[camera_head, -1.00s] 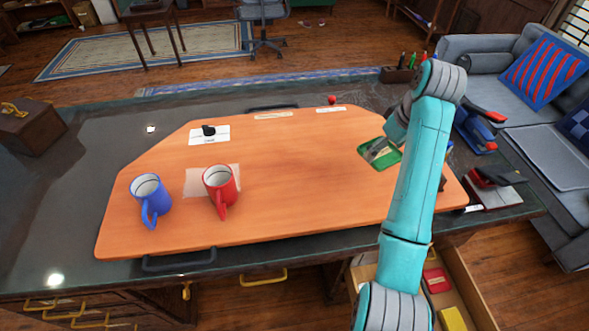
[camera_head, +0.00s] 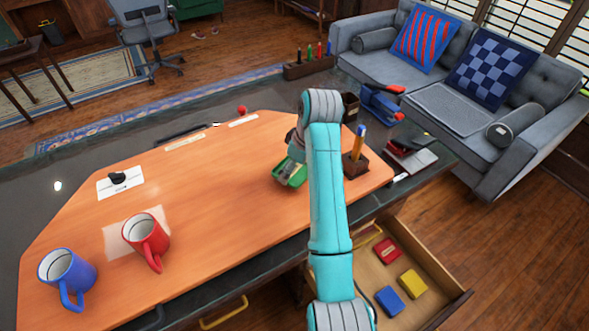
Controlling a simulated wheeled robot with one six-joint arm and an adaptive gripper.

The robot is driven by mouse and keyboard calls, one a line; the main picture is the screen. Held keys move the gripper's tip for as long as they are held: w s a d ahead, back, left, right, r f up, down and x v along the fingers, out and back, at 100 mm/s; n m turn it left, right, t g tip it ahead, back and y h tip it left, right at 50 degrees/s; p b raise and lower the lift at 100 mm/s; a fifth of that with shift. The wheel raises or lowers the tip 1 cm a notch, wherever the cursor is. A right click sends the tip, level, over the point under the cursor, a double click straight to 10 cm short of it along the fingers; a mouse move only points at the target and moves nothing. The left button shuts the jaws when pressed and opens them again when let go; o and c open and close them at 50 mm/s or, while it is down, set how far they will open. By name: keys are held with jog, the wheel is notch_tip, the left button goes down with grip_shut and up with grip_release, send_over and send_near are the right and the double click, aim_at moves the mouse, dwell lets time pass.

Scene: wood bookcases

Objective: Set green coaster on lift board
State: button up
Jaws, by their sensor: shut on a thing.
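The green coaster (camera_head: 297,181) shows over the right part of the orange-brown lift board (camera_head: 215,200). My gripper (camera_head: 288,167) is shut on the coaster, though its fingers are small and partly hidden by my arm. I cannot tell whether the coaster touches the board or hangs just above it. The board lies flat on the dark desk, and its middle is bare.
A red mug (camera_head: 147,240) and a blue mug (camera_head: 66,274) stand at the board's left. A pen holder (camera_head: 354,168) stands right of my arm. An open drawer (camera_head: 440,294) holds red, yellow and blue pieces. A black item rests on a white card (camera_head: 121,184).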

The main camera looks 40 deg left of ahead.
jog(key=shift+f, duration=1.05)
jog(key=shift+f, duration=0.15)
jog(key=o, duration=0.8)
jog(key=shift+o, duration=0.2)
